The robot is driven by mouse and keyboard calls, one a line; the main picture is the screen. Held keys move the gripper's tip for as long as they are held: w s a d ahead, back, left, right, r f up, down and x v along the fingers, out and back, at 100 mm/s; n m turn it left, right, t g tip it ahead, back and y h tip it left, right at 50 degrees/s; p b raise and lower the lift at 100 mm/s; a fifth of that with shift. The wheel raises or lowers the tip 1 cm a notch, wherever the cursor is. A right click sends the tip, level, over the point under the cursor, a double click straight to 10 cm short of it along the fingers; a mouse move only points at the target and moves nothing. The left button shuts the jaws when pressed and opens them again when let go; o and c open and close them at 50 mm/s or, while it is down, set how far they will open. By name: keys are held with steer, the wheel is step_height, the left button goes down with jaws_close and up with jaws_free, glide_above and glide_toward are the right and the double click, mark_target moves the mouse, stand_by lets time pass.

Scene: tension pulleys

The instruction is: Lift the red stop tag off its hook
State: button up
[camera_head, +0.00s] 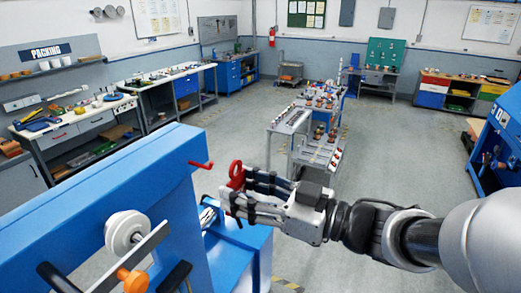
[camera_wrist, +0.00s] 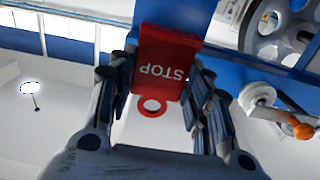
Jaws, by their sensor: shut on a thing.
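The red stop tag (camera_wrist: 162,62), a flat plate with white STOP lettering and a ring at one end, is between the fingers of my gripper (camera_wrist: 163,75) in the wrist view. My gripper (camera_head: 235,190) is shut on it. In the head view the tag's red ring (camera_head: 236,171) sticks up above the fingers, while they hide most of the plate. A red hook (camera_head: 201,164) juts from the blue machine (camera_head: 120,185), left of the ring. The ring looks apart from the hook, and its hole looks empty in the wrist view.
The blue machine's face, with a white pulley (camera_head: 125,232) and an orange knob (camera_head: 133,280), stands close to the left of my gripper. A grey cart (camera_head: 285,122) with parts stands beyond it. Workbenches line the walls, with open floor at the right.

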steer(key=shift+v, duration=1.7)
